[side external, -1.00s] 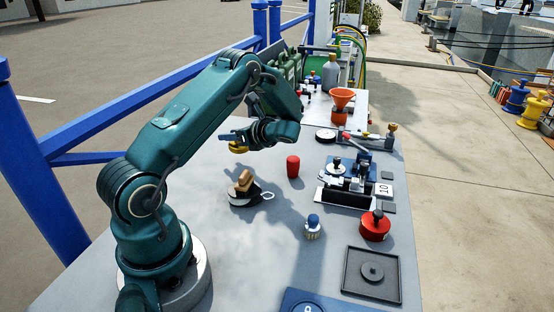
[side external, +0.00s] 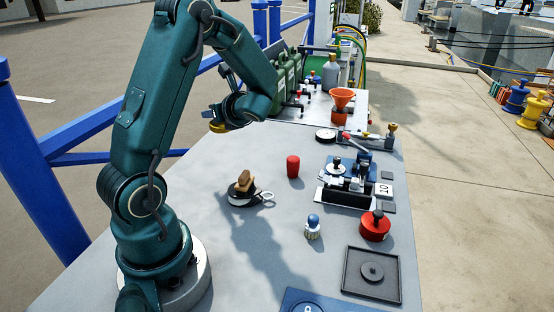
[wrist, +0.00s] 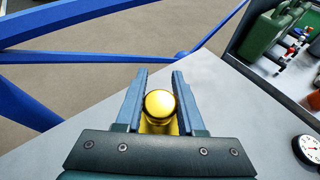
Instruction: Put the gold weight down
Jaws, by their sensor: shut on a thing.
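The gold weight (wrist: 160,104) sits between the two blue fingers of my gripper (wrist: 160,92) in the wrist view, and the fingers are shut on it. In the side external view my gripper (side external: 215,116) is raised above the left edge of the grey table (side external: 210,170). The lower part of the gold weight (side external: 217,128) shows below the fingers, clear of the table top.
A black-and-wood pulley block (side external: 243,190) and a red cylinder (side external: 293,167) stand on the table. A clamp device (side external: 347,185), a red knobbed pot (side external: 375,226) and a dark square tray (side external: 372,285) are at the right. A blue railing (side external: 80,120) runs along the left.

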